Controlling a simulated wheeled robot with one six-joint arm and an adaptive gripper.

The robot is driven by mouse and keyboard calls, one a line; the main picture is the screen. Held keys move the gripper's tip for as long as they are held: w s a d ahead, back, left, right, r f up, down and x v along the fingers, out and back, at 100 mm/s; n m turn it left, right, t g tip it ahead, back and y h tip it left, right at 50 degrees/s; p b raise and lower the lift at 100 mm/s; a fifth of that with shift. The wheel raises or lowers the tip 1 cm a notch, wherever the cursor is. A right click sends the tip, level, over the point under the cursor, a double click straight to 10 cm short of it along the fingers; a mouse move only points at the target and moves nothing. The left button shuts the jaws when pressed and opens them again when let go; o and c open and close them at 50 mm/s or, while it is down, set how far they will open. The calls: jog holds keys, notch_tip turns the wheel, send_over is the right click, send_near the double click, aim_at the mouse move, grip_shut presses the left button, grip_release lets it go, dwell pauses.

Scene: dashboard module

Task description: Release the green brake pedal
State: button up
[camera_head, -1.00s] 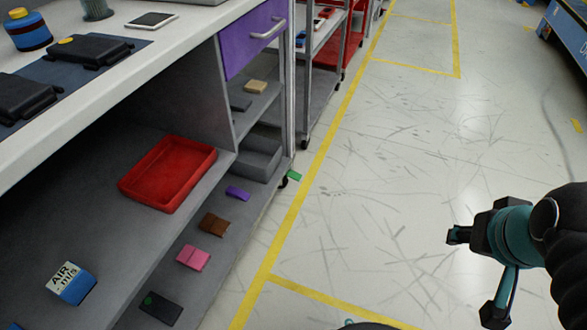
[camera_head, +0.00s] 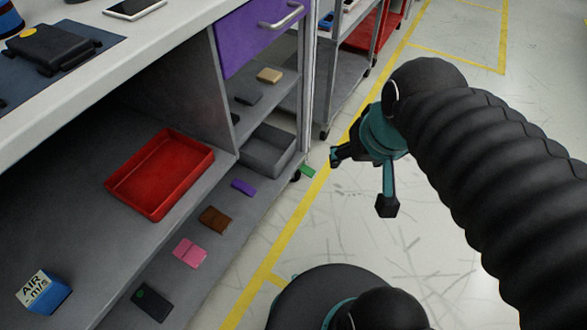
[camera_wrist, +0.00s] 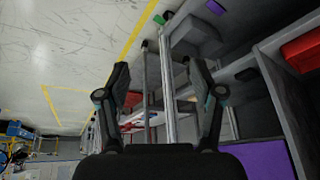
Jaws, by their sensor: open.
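The green pedal (camera_head: 308,172) is a small flat piece low at the right end of the workbench's bottom row, beside a caster. It also shows near the top of the wrist view (camera_wrist: 159,19). My gripper (camera_head: 361,181) is open and empty, to the right of the green pedal in the head view and apart from it. In the wrist view my gripper's two fingers (camera_wrist: 157,75) are spread, with the green pedal above the gap between them. Whether the pedal is pressed down is too small to tell.
Along the same low row lie a purple piece (camera_head: 243,187), a brown piece (camera_head: 215,219), a pink piece (camera_head: 189,252) and a black piece (camera_head: 152,302). A grey bin (camera_head: 262,157) and a red tray (camera_head: 160,172) are nearby. The floor at right is open.

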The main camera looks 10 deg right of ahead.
jog(key=w+f+m+g+y+b, duration=0.1)
jog(key=w+f+m+g+y, duration=0.25)
jog(key=w+f, duration=0.55)
jog(key=w+f+m+g+y, duration=0.2)
jog(key=w+f+m+y, duration=0.3)
jog(key=w, duration=0.8)
jog(key=w+d+f+m+t+y, duration=0.2)
jog(key=w+f+m, duration=0.1)
jog(key=f, duration=0.5)
jog(key=w+d+f+m+t+y+b, duration=0.1)
jog(key=w+d+f+m+y, duration=0.2)
jog(key=f, duration=0.5)
jog(key=w+d+f+m+t+y, duration=0.1)
jog(key=w+d+f+m+t, duration=0.2)
jog(key=f, duration=0.5)
jog(key=m+t, duration=0.5)
jog(key=m, duration=0.2)
send_near(312, 173)
jog(key=x, duration=1)
jog(key=shift+a, duration=0.15)
jog(key=shift+c, duration=0.3)
